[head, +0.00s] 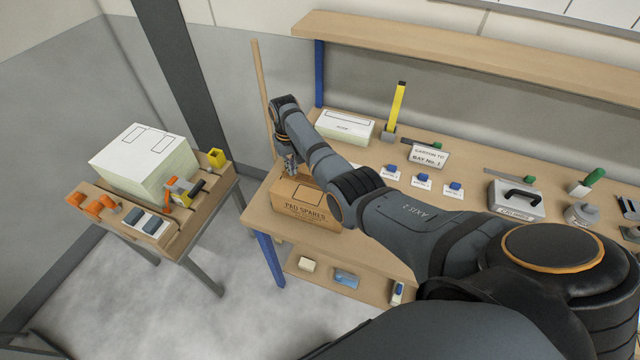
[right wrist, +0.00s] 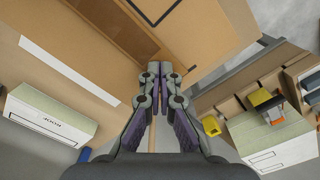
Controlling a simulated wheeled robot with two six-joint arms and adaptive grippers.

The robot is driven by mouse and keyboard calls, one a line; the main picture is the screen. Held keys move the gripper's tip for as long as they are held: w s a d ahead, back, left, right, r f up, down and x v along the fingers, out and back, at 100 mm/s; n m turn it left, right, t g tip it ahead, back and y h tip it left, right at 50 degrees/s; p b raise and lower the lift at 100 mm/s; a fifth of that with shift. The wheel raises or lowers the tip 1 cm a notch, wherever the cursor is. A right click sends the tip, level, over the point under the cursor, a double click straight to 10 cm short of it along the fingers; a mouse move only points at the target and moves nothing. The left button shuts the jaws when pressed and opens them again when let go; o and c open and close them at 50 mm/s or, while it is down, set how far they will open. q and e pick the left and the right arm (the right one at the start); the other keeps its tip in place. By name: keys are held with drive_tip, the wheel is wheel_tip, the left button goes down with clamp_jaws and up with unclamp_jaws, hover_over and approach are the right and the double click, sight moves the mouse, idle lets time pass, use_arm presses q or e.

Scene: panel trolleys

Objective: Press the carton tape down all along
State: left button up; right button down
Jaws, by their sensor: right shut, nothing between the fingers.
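The carton (head: 305,208), brown with "PAD SPARES" printed on its side, sits at the left end of the bench. It also fills the upper part of the right wrist view (right wrist: 185,22). The arm hides part of the carton top. My left gripper is not in view.
A white box (head: 345,127) and a yellow upright tool (head: 396,108) stand behind on the bench (head: 455,215). Small blue items on cards and a grey case (head: 516,203) lie to the right. A trolley (head: 200,225) with a white-topped stack (head: 145,160) stands left, across a floor gap.

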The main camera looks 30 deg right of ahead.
drive_tip(key=shift+s+f, duration=0.15)
drive_tip(key=shift+f, duration=0.3)
idle(1.1)
wheel_tip(320, 180, up, 3)
drive_tip(key=p, duration=0.3)
drive_tip(key=shift+r, duration=0.15)
drive_tip(key=shift+w+r+p, duration=0.2)
drive_tip(key=shift+r+p, duration=0.75)
drive_tip(key=shift+p, duration=0.1)
drive_tip(key=shift+s+r, duration=0.15)
drive_tip(key=shift+r, duration=0.9)
